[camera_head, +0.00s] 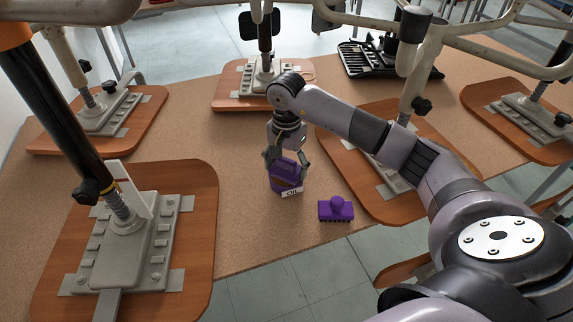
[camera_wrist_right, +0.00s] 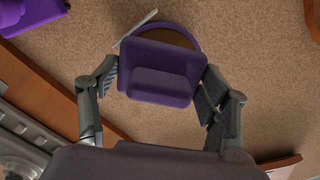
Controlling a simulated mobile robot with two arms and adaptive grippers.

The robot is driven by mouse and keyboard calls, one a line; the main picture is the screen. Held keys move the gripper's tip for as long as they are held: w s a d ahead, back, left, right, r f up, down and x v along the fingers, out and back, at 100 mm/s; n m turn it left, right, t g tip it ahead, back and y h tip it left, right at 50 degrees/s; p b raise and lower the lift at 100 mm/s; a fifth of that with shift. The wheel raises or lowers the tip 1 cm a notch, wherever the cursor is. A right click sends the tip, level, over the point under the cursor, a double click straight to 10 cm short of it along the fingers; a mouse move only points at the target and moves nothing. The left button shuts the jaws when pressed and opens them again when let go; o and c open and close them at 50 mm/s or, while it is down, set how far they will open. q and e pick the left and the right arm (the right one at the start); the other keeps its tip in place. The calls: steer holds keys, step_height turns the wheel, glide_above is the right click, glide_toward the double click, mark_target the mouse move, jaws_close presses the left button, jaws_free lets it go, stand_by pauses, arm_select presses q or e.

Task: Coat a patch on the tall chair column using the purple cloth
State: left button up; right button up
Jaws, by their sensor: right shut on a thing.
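My right gripper (camera_head: 287,160) reaches down onto the middle of the table. It is shut on a purple pad-like block, apparently the purple cloth (camera_head: 284,167), with a raised grip in the right wrist view (camera_wrist_right: 160,85). Directly under the block is a round purple tin (camera_head: 286,187) with a white label; its rim and brown inside show past the block in the right wrist view (camera_wrist_right: 190,34). I cannot tell whether block and contents touch. A tall black column (camera_head: 62,120) with an orange top, likely the tall chair column, rises from a grey base at the left. My left gripper is not in view.
A purple brush (camera_head: 336,210) lies right of the tin. Chair bases on wooden boards surround it: near left (camera_head: 190,220), back centre (camera_head: 230,95) and right (camera_head: 350,165). A black tray (camera_head: 365,62) stands at the back.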

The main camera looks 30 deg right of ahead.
mark_target(287, 160)
steer(key=shift+f+b, duration=0.45)
steer(key=shift+f, duration=0.1)
steer(key=shift+s+f, duration=0.1)
steer(key=shift+s, duration=0.05)
stand_by(1.5)
steer(key=shift+r+p, duration=0.45)
steer(key=shift+r, duration=0.5)
steer(key=shift+r+p, duration=1.45)
steer(key=shift+r, duration=1.2)
